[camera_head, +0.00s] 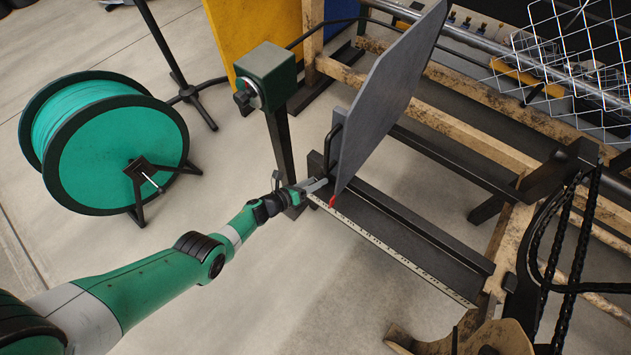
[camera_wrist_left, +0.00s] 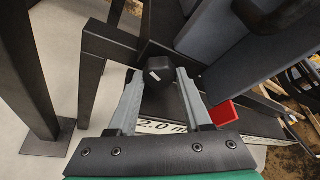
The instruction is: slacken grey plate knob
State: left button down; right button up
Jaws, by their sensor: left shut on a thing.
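The grey plate (camera_head: 385,95) stands upright and tilted on a dark rail at the centre of the head view. Its grey face also shows at the upper right of the left wrist view (camera_wrist_left: 250,65). A black faceted knob (camera_wrist_left: 158,70) sits between the two grey fingers of my left gripper (camera_wrist_left: 160,76). The left gripper is shut on this knob, with one finger on each side. In the head view my left gripper (camera_head: 318,185) is at the plate's lower left edge; the knob is not clear there. My right gripper is not in view.
A ruler strip (camera_head: 400,253) runs along the rail, with a red pointer (camera_head: 332,201) below the plate. A green box on a post (camera_head: 265,75) stands behind the gripper. A green cable reel (camera_head: 115,143) is at left. Wire mesh (camera_head: 575,50) is at upper right.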

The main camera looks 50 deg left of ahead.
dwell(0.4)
pick_arm(q)
jog(key=shift+c, duration=1.8)
grip_release()
jog(key=shift+s+r+p, duration=0.15)
jog(key=shift+s+p, duration=0.05)
jog(key=shift+p, duration=0.1)
jog(key=p+v, duration=0.7)
jog(key=v, duration=0.4)
jog(key=shift+p, duration=0.3)
